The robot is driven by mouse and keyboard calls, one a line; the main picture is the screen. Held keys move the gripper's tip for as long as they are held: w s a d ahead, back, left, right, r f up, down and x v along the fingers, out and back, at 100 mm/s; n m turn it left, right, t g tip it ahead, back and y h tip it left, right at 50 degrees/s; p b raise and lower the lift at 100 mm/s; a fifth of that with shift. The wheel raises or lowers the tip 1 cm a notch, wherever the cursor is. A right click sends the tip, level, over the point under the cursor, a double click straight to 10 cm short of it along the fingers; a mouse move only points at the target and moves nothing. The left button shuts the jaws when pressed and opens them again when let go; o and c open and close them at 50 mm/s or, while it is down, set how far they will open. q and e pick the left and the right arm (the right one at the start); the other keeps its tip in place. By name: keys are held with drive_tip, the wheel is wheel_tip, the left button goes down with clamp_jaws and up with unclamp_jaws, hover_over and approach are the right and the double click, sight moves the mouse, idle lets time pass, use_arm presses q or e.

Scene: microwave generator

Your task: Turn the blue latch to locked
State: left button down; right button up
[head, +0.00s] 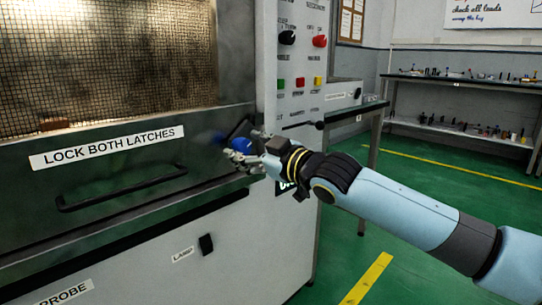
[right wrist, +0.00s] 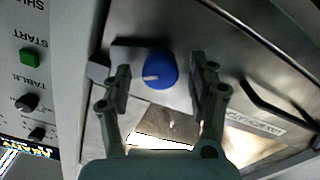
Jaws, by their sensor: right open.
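The blue latch (right wrist: 161,71) is a round blue knob with a pale mark on its face, on the metal door front. In the right wrist view it sits between the two open fingers of my right gripper (right wrist: 163,90), with a gap on each side. In the head view the blue latch (head: 241,145) is partly hidden by my right gripper (head: 238,157), which reaches it from the right. I cannot tell from these frames which latch position the mark stands for. My left gripper is not in view.
The door carries a "LOCK BOTH LATCHES" label (head: 108,147) and a black bar handle (head: 120,188). A control panel with knobs and a green button (right wrist: 30,57) stands beside the door. A bench with shelves (head: 460,105) is at the back right. Green floor lies clear at right.

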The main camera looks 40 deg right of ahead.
drive_tip(key=s, duration=1)
drive_tip(key=shift+s+d, duration=0.35)
drive_tip(key=shift+d, duration=0.05)
